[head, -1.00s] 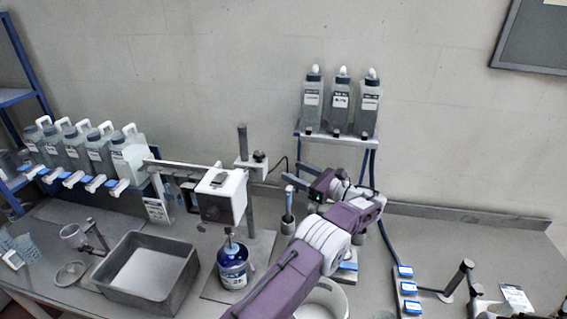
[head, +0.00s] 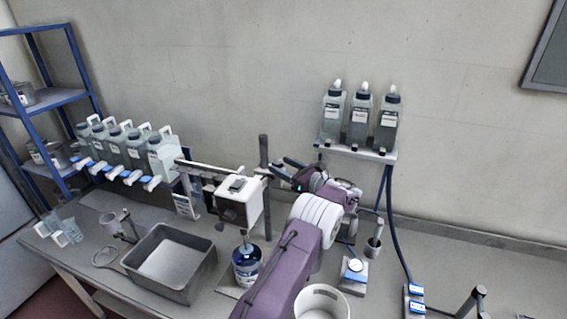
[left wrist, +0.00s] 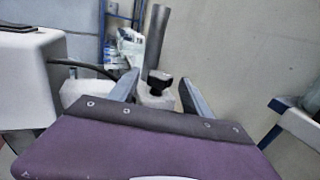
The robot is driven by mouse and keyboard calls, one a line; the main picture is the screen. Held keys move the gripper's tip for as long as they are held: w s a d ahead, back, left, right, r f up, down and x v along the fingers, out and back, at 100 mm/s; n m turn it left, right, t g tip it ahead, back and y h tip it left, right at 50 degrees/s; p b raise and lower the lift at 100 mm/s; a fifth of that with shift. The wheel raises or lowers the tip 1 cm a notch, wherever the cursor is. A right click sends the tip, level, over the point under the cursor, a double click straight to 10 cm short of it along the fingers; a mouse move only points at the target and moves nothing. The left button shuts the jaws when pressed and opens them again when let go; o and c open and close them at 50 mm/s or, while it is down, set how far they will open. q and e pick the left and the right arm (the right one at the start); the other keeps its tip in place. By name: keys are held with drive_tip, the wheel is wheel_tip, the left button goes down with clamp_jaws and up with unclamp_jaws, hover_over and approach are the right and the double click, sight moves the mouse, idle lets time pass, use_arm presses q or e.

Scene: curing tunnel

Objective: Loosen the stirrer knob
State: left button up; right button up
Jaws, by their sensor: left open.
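The stirrer's white motor head (head: 240,203) hangs by a grey upright post (head: 264,150), above a blue labelled bottle (head: 246,264). In the left wrist view the dark stirrer knob (left wrist: 160,82) sits on a white clamp block (left wrist: 157,98) at the post (left wrist: 157,35). My left gripper (head: 279,166) is open close to the post. In the left wrist view its two fingers (left wrist: 160,88) appear on either side of the knob, with visible gaps; contact is not seen. In the head view I cannot make out the knob clearly by the fingers. My right gripper is not in view.
A grey tray (head: 210,262) stands left of the bottle and a white bucket (head: 345,300) to its right. Several dispenser bottles (head: 138,151) line the left. A wall shelf (head: 327,147) holds three bottles on the right. A blue rack (head: 52,100) stands far left.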

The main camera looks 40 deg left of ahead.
use_arm(q)
drive_tip(key=shift+a+f, duration=0.2)
drive_tip(key=shift+a, duration=0.3)
drive_tip(key=shift+d+r, duration=0.1)
drive_tip(key=shift+d, duration=0.2)
drive_tip(key=c, duration=1.1)
clamp_jaws()
drive_tip(key=shift+w+r+n+g+b, duration=0.15)
drive_tip(key=shift+n+g+b, duration=0.2)
drive_tip(key=shift+n+g, duration=0.2)
drive_tip(key=shift+g, duration=0.35)
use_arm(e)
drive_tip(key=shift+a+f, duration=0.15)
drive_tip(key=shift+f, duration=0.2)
use_arm(q)
drive_tip(key=shift+n, duration=0.25)
drive_tip(key=o, duration=1.1)
unclamp_jaws()
